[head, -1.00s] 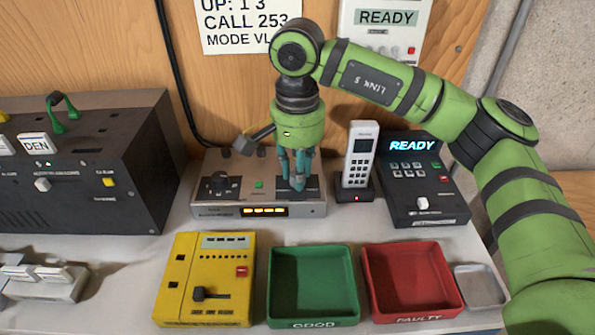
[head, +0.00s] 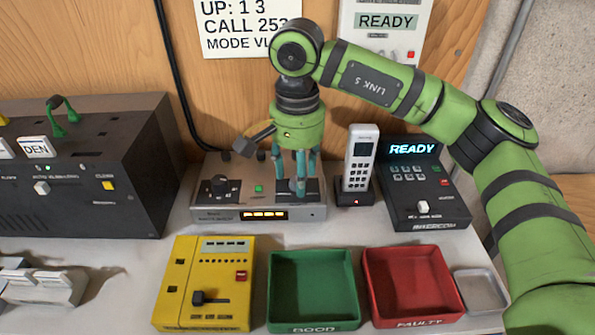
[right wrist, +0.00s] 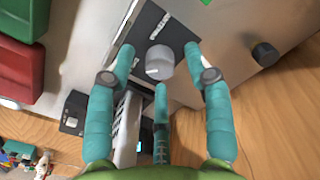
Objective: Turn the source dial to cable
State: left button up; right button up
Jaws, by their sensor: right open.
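A silver box (head: 250,213) with a lit amber display stands in the middle of the table. A light grey dial (right wrist: 160,62) sits on its dark right-hand panel; it shows in the right wrist view and is mostly hidden by fingers in the head view. A pale mark shows on the dial, but its setting cannot be read. A black dial (head: 219,185) is on the box's left panel. My right gripper (head: 297,188) points down over the right panel. Its teal fingers (right wrist: 160,85) are spread around the grey dial, without a visible grip. My left gripper is not in view.
A handset (head: 361,160) in its cradle and a black READY unit (head: 425,210) stand right of the box. A yellow unit (head: 205,285), a green bin (head: 313,325) and a red bin (head: 415,320) are in front. A black console (head: 90,190) is left.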

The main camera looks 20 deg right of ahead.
notch_tip(320, 180, up, 12)
jog(key=shift+f, duration=0.25)
dwell(0.5)
